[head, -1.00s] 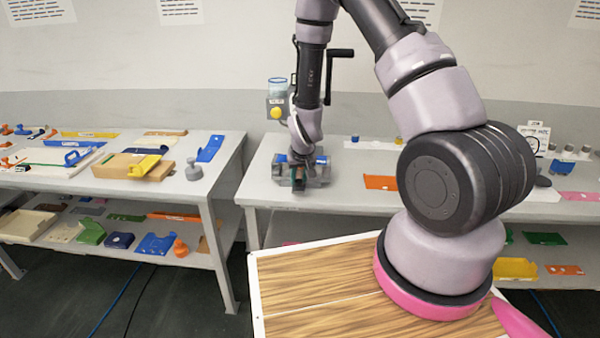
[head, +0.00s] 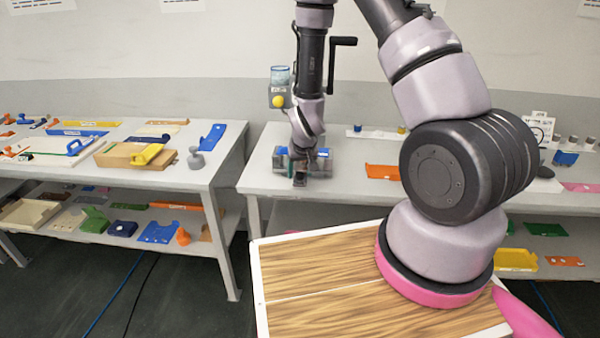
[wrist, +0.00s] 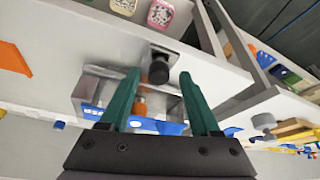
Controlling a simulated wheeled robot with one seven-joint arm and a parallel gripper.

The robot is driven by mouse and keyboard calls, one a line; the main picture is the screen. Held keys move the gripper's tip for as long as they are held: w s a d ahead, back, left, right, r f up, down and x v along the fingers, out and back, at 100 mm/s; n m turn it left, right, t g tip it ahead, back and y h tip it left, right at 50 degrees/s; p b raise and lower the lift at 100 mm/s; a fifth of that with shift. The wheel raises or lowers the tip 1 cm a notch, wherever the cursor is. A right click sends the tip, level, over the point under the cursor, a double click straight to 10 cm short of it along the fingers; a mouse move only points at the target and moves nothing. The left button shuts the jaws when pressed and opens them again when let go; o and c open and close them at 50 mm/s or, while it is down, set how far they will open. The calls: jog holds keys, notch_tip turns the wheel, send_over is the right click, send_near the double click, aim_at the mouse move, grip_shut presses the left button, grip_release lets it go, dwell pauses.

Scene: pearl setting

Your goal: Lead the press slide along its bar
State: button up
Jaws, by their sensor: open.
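A grey metal press unit with blue parts (head: 322,163) stands on the right-hand bench. In the wrist view it shows as grey metal with a blue strip (wrist: 170,127). A black round knob (wrist: 159,68) projects on its near side, with a small orange part (wrist: 139,105) behind it. My gripper (wrist: 158,76) is open, its two green fingers pointing at the unit, with the knob between or just beyond their tips. I cannot tell whether they touch it.
An orange plate (head: 382,172) lies to the right on the bench. The left bench (head: 225,165) holds several coloured parts; a floor gap separates the benches.

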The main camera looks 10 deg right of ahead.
jog(key=v, duration=1)
jog(key=shift+s+r, duration=0.2)
jog(key=s+d+r+m+t+y, duration=0.1)
jog(key=s+r, duration=0.1)
jog(key=r, duration=0.8)
jog(key=s+d+r+m+y, duration=0.1)
jog(key=d+r, duration=0.1)
jog(key=r, duration=0.8)
jog(key=s+d+r+m+t, duration=0.1)
jog(key=s+d+r, duration=0.1)
jog(key=s+r, duration=0.5)
jog(key=s+d+r+m, duration=0.1)
jog(key=s+d+r, duration=0.1)
jog(key=s+r, duration=0.5)
jog(key=shift+s+d+r+t, duration=0.35)
jog(key=shift+s+d+t, duration=0.05)
jog(key=shift+s, duration=0.2)
